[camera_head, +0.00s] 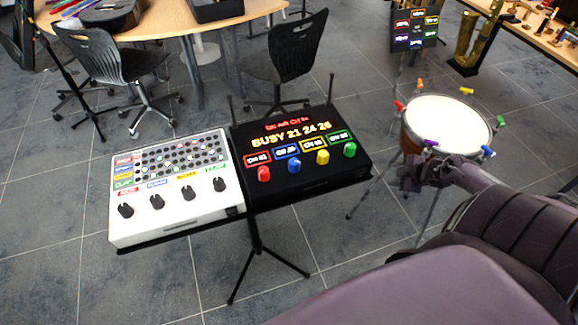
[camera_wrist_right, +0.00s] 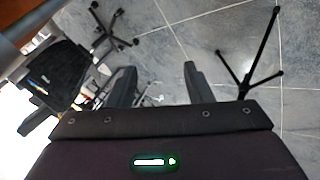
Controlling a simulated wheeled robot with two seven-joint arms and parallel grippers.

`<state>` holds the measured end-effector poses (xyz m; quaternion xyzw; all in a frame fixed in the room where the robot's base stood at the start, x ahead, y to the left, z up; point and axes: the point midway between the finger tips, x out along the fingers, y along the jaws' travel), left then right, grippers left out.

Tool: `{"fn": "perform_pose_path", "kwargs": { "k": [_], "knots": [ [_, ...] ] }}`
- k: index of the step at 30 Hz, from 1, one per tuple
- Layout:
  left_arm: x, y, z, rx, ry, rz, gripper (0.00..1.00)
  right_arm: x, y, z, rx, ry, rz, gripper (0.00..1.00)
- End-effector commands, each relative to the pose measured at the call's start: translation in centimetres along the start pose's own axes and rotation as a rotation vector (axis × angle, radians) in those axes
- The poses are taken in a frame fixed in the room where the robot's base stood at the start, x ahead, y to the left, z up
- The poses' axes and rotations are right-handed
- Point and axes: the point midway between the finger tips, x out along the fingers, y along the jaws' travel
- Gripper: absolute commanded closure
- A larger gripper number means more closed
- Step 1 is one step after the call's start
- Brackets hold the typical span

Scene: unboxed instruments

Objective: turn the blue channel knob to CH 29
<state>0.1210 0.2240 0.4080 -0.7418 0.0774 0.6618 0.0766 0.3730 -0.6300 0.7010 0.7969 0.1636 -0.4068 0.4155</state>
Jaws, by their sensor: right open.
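The blue channel knob (camera_head: 294,166) is on the front of a black device (camera_head: 335,125). It stands between a red knob (camera_head: 264,174) and a yellow knob (camera_head: 322,157), with a green knob (camera_head: 349,150) at the right end. A lit blue label (camera_head: 287,151) sits above the blue knob; its number is too small to read surely. The display (camera_head: 290,133) reads BUSY 21 24 26. My right gripper (camera_head: 411,172) is right of the device, by the drum, apart from the knobs. In the right wrist view its fingers (camera_wrist_right: 159,80) are apart and empty. My left gripper is not in view.
A white mixer panel (camera_head: 170,214) with black knobs is left of the device on the same stand. A drum (camera_head: 448,120) with coloured lugs stands right, close behind my right gripper. Two rods rise behind the device. Chairs and a table (camera_head: 160,27) are farther back.

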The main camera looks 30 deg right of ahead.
Motion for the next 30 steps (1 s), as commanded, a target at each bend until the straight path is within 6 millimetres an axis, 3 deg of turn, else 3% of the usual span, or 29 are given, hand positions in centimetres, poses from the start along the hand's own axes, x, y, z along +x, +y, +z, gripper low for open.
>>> {"fn": "perform_pose_path", "kwargs": {
  "k": [1,3,6,9,11,15,18,21,25,30],
  "knots": [
    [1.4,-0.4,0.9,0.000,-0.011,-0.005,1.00,-0.9,4.5,-1.9,-0.112,0.043,0.017,0.54],
    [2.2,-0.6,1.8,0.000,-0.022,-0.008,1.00,-2.7,9.1,-5.3,-0.255,0.100,0.019,0.54],
    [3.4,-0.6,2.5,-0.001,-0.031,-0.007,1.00,-5.4,14.0,-11.2,-0.469,0.176,0.004,0.54],
    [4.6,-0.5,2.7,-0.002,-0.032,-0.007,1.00,-8.2,16.6,-17.9,-0.692,0.242,-0.037,0.54],
    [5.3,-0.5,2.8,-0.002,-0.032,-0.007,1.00,-9.7,16.9,-21.9,-0.828,0.277,-0.076,0.54],
    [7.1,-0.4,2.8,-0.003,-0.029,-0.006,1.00,-13.0,14.9,-30.5,-1.149,0.339,-0.203,0.54],
    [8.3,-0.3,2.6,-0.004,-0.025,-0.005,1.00,-14.9,11.4,-35.3,-1.371,0.363,-0.325,0.54],
    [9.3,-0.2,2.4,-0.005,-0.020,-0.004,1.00,-16.6,7.4,-38.5,-1.563,0.368,-0.453,0.54],
    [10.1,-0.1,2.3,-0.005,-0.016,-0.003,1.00,-18.2,3.1,-40.5,-1.738,0.356,-0.597,0.54],
    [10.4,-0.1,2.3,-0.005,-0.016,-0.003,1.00,-19.1,0.6,-41.1,-1.838,0.343,-0.690,0.54]
  ]
}}
